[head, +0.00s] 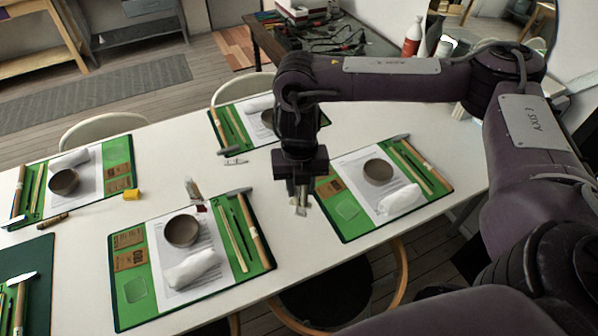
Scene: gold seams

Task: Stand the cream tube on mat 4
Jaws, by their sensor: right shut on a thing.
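My right gripper (299,192) points down over the table, just left of the right-hand green mat (345,232). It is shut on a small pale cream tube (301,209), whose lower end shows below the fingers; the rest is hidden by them. I cannot tell whether its end touches the table. Other green mats are at the back (218,123), at the left (118,152) and at the front (125,315). I cannot read which mat is number 4. My left gripper is not in view.
Each green mat holds a brown bowl, a white rolled cloth and tools; the right-hand bowl (378,172) is nearest my gripper. Another tube (193,190) stands behind the front mat.

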